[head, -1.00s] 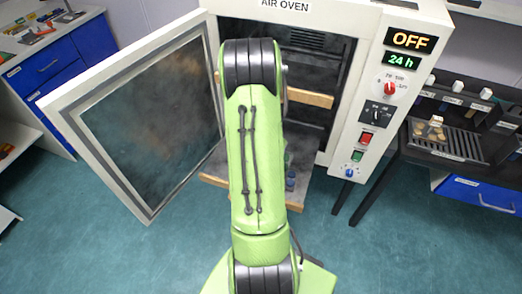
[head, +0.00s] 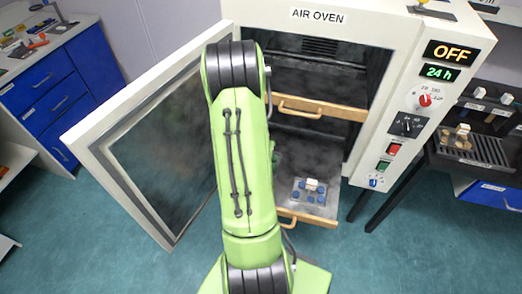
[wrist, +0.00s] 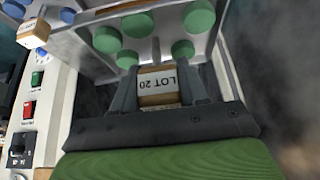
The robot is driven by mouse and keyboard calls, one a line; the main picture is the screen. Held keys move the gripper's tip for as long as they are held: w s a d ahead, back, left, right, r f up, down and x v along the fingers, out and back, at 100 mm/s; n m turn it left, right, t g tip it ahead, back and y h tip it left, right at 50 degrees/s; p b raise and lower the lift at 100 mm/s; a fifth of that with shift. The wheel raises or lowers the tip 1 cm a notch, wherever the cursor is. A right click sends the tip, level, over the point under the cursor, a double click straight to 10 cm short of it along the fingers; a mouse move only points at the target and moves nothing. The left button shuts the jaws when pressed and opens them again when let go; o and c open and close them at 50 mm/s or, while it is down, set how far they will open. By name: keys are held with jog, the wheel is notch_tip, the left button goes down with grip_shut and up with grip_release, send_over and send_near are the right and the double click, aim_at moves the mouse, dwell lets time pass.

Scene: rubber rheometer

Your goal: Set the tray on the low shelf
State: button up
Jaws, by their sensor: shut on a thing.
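My gripper (wrist: 158,92) is shut on the block handle (wrist: 158,80), marked "LOT 20", of a pale tray (wrist: 150,48) with several green discs. In the head view my arm hides the gripper and nearly all of this tray; only a sliver of green shows beside the arm. The low shelf (head: 308,217) is a grey plate with a wooden front edge, pulled out of the open air oven (head: 372,25). On its right part sits another group of blue discs around a pale block (head: 312,184). I cannot tell whether the held tray touches the shelf.
The oven door (head: 155,145) stands open at the left. The upper shelf (head: 330,108), with a wooden front and handle, is above the low shelf. The control panel (head: 408,124) reads OFF and 24 h. A dark stand (head: 470,150) is at the right.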

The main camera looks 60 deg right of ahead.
notch_tip(320, 180, down, 7)
jog(key=b, duration=0.3)
jog(key=shift+s, duration=0.25)
jog(key=shift+a+b, duration=0.1)
jog(key=shift+b, duration=0.3)
notch_tip(320, 180, down, 4)
jog(key=b, duration=0.4)
jog(key=shift+f+b, duration=0.25)
jog(key=shift+b, duration=0.1)
jog(key=shift+r+p, duration=0.3)
jog(key=shift+r, duration=0.15)
jog(key=shift+f+b, duration=0.1)
jog(key=shift+b, duration=0.35)
jog(key=shift+f+b, duration=0.6)
jog(key=shift+b, duration=0.05)
jog(key=o, duration=1.3)
jog(key=shift+r, duration=0.15)
